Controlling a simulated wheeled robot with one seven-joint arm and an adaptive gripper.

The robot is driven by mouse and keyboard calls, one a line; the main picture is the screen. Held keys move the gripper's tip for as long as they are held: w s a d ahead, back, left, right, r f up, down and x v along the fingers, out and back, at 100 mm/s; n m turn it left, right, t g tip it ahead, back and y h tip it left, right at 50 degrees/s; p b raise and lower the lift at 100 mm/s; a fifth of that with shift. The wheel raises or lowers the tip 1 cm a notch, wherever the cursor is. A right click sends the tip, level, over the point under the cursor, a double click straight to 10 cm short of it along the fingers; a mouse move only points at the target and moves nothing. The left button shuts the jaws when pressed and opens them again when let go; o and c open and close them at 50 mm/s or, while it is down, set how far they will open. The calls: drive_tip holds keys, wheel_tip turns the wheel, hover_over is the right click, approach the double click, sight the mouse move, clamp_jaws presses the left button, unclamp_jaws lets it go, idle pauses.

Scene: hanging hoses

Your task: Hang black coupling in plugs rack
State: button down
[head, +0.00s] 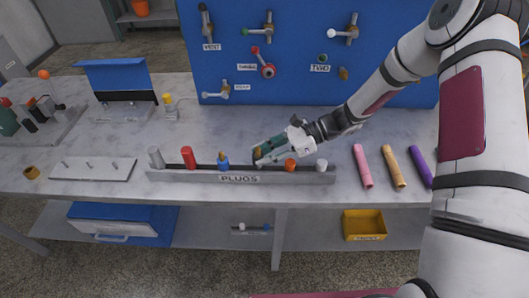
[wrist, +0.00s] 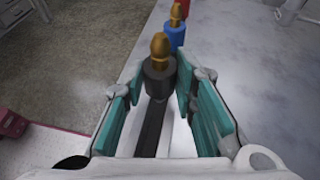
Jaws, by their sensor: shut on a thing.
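The black coupling (wrist: 159,80), with a brass tip pointing up, stands between the teal pads of my gripper (wrist: 161,88) in the wrist view. My gripper (head: 258,157) is shut on it at the plugs rack, and mostly hides it in the head view. The plugs rack (head: 239,179) is a long grey bar with a dark slot and a "PLUGS" label. The coupling is over the slot between the blue coupling (head: 223,161) and the orange coupling (head: 290,165). I cannot tell whether it rests in the slot.
The rack also holds a red coupling (head: 188,158), a grey one (head: 155,158) and a white one (head: 321,165). Pink, tan and purple tubes (head: 394,166) lie to the right. A blue valve panel (head: 300,85) stands behind.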

drive_tip(key=shift+f+b, duration=0.35)
drive_tip(key=shift+f, duration=0.65)
drive_tip(key=c, duration=1.2)
unclamp_jaws()
drive_tip(key=shift+d, duration=0.1)
drive_tip(key=v, duration=1.2)
